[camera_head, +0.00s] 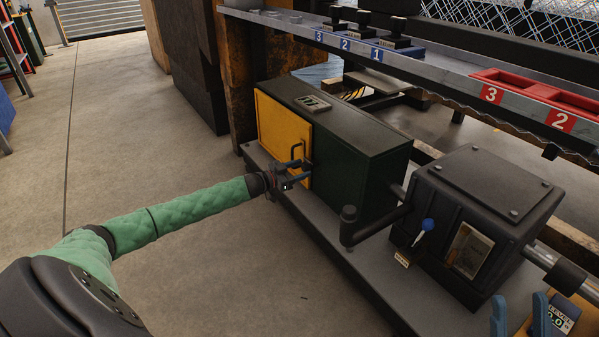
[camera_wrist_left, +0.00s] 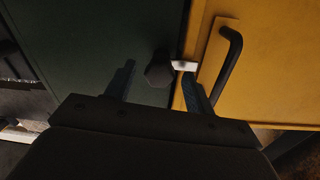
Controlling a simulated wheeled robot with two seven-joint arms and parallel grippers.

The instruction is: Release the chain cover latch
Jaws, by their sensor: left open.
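The yellow chain cover door (camera_head: 282,132) is on the end of the dark green housing and looks closed. It has a black bar handle (camera_head: 297,151), which also shows in the wrist view (camera_wrist_left: 228,60). In the wrist view the latch is a dark faceted knob (camera_wrist_left: 159,70) on the green panel, with a small pale plate (camera_wrist_left: 184,66) reaching onto the door's edge. My left gripper (camera_head: 303,172) is at the door's lower right edge. In the wrist view its open fingers (camera_wrist_left: 158,86) are on either side of the knob. Contact cannot be told. My right gripper is not in view.
A black crank (camera_head: 350,228) and a black gearbox (camera_head: 483,205) with a blue-knobbed lever (camera_head: 427,225) stand right of the housing. A metal shelf (camera_head: 450,75) with numbered blue and red holders runs behind. The floor (camera_head: 150,130) at left is clear.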

